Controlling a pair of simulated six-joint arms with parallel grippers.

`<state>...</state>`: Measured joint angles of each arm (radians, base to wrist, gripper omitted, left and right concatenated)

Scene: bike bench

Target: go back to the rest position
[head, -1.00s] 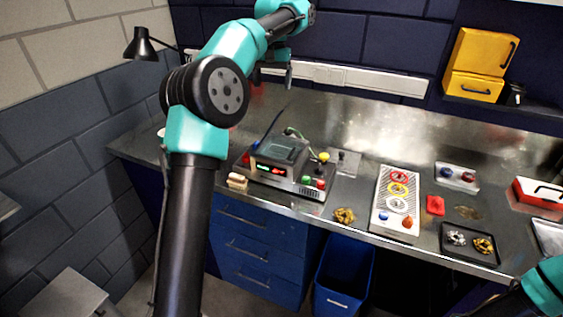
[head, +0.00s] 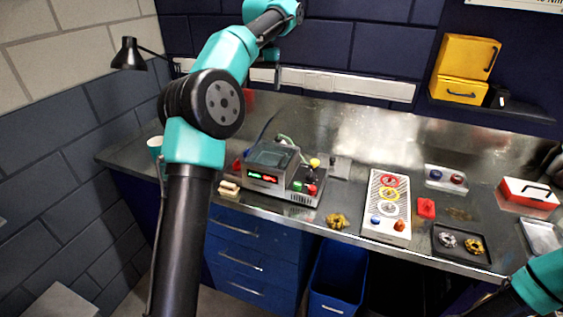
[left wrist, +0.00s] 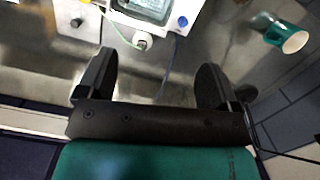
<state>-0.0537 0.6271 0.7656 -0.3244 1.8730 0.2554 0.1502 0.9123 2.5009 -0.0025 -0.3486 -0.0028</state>
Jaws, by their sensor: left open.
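My left gripper (head: 277,76) is raised in front of the back wall, above the rear of the bench, in the head view. In the left wrist view its two dark fingers (left wrist: 152,85) stand wide apart with nothing between them. The device with a screen (left wrist: 150,10) and a teal cup (left wrist: 287,37) lie beyond the fingers there. My left arm crosses the left half of the head view. Part of my right arm (head: 540,288) shows at the bottom right; its gripper is outside the picture.
On the metal bench are the device (head: 285,172), a perforated tray with coloured rings (head: 375,222), a red block (head: 426,208), a black tray (head: 445,257), a gold part (head: 336,221) and a red box (head: 528,194). A lamp (head: 130,55) stands at left. A blue bin (head: 337,280) is below.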

